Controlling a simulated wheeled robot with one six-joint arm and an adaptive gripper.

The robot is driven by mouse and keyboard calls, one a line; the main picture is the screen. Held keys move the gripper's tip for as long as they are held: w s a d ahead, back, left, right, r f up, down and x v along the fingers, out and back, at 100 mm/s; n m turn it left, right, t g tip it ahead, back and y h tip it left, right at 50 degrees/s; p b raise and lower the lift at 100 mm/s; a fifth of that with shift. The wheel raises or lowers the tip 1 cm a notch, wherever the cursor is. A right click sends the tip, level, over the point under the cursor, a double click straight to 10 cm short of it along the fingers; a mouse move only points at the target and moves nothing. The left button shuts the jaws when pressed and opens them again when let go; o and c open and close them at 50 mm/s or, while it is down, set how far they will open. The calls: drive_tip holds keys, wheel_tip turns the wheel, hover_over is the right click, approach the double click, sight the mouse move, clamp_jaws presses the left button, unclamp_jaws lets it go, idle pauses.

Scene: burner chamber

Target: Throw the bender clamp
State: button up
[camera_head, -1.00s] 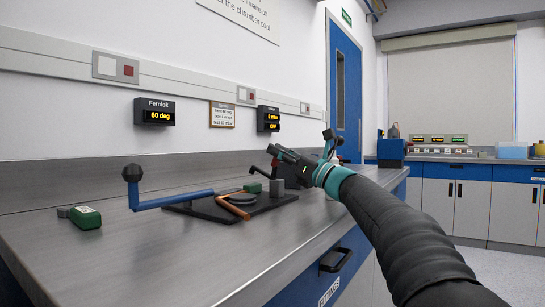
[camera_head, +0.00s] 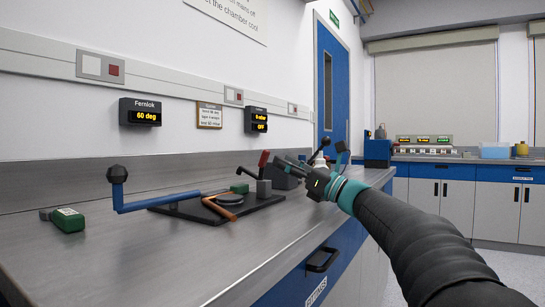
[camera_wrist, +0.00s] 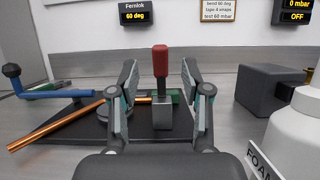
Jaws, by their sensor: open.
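The tube bender has a black base plate (camera_head: 203,217), a blue lever (camera_head: 160,202) with a black knob, and a copper tube (camera_head: 222,209) lying across it. Its clamp is a red handle (camera_head: 263,159) standing upright on a grey block (camera_head: 264,188). In the wrist view the red handle (camera_wrist: 160,60) appears between my fingers, with the grey block (camera_wrist: 162,113) below it. My gripper (camera_wrist: 158,80) is open and empty, with a finger on either side of the handle in that view. In the head view my gripper (camera_head: 285,165) is just right of the handle, apparently not touching it.
A white bottle marked FOAM (camera_wrist: 296,135) stands close on the right in the wrist view, beside a dark box (camera_wrist: 270,90). The bench front is clear. The wall display (camera_head: 140,112) reads 60 deg.

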drive_tip(key=shift+v, duration=2.65)
